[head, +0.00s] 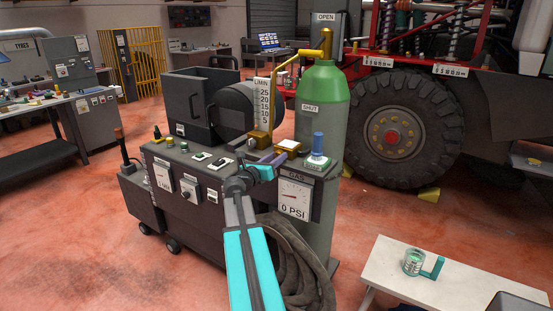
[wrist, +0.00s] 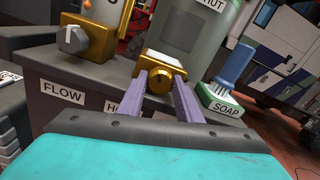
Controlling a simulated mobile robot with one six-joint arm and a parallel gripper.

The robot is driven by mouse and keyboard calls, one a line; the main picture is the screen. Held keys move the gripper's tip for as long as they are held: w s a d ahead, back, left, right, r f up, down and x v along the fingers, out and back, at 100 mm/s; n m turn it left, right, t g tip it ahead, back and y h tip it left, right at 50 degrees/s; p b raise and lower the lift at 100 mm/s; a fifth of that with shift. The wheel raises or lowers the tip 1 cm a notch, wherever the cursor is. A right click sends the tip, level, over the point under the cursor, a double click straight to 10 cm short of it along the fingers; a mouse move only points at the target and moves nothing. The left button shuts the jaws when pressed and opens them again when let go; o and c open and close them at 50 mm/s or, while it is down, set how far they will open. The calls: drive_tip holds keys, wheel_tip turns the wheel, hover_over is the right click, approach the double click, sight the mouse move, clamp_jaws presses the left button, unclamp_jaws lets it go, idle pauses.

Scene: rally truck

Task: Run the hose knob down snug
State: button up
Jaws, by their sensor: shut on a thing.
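The hose knob (wrist: 154,80) is a brass cylinder with a dark mark on its face, below a white-topped brass block (wrist: 163,60). In the head view the block (head: 288,145) sits at the right end of the cart top, and the knob is mostly hidden by my gripper. My gripper (wrist: 162,78) is shut on the knob, with one purple-grey finger on each side of it. In the head view my gripper (head: 276,164) reaches the cart's top edge from the front. The label under the knob is partly covered by my finger.
A flow knob (wrist: 72,40) is on the left in the wrist view, and a blue soap brush (wrist: 232,72) is close on the right. A green gas bottle (head: 322,100) stands behind. A coiled hose (head: 300,265) hangs below. A white bench (head: 440,275) is at front right.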

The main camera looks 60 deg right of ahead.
drive_tip(key=shift+a+f+m+b, duration=0.1)
drive_tip(key=shift+f+m+b, duration=0.05)
drive_tip(key=shift+m+b, duration=3.15)
drive_tip(key=o, duration=1)
drive_tip(key=shift+o, duration=0.2)
drive_tip(key=shift+a, duration=0.1)
drive_tip(key=a+b, duration=0.2)
drive_tip(key=a, duration=1.1)
drive_tip(key=shift+a, duration=0.35)
